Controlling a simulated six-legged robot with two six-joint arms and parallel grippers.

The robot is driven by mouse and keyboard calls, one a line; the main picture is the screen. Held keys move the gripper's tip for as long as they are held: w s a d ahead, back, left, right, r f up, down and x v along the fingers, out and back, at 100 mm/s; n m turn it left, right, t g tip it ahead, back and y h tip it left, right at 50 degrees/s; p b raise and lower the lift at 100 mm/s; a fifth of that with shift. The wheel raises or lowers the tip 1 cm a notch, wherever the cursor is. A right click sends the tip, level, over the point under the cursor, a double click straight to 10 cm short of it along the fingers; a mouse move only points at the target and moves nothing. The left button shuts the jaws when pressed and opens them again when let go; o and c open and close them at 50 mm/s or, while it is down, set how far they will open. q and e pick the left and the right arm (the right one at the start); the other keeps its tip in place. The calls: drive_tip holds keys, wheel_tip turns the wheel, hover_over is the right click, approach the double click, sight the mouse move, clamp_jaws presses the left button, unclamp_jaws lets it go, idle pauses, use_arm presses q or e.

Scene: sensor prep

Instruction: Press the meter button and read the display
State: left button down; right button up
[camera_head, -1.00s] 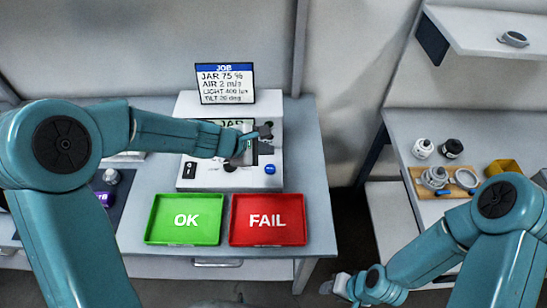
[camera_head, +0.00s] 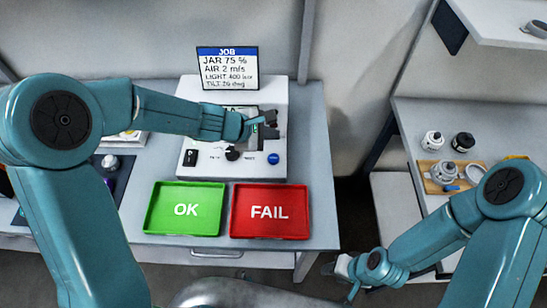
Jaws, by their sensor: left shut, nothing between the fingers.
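The white meter (camera_head: 275,98) stands on the table behind the two trays. Its display (camera_head: 240,112) is mostly hidden by my left arm and cannot be read. A blue button (camera_head: 273,158) is at the lower right of its front, with a black knob (camera_head: 233,154) and a black switch (camera_head: 190,158) to the left. My left gripper (camera_head: 268,122) is shut and empty, in front of the meter's upper right, above the blue button.
A job card (camera_head: 228,68) behind the meter reads JAR 75 %, AIR 2 m/s, LIGHT 400 lux and a tilt line. A green OK tray (camera_head: 186,233) and red FAIL tray (camera_head: 270,235) are empty. A side table (camera_head: 420,115) holds jars and a wooden board (camera_head: 432,187).

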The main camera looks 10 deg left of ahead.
sight(271, 160)
use_arm(q)
wheel_tip(271, 160, down, 8)
drive_tip(key=b, duration=0.6)
drive_tip(key=shift+w+r+b, duration=0.1)
drive_tip(key=shift+w+b, duration=0.05)
drive_tip(key=shift+b, duration=0.2)
drive_tip(key=shift+d+r, duration=0.1)
drive_tip(key=shift+r, duration=0.05)
drive_tip(key=shift+f, duration=0.2)
idle(1.0)
drive_tip(key=shift+f+b, duration=0.3)
drive_tip(key=shift+b, duration=0.2)
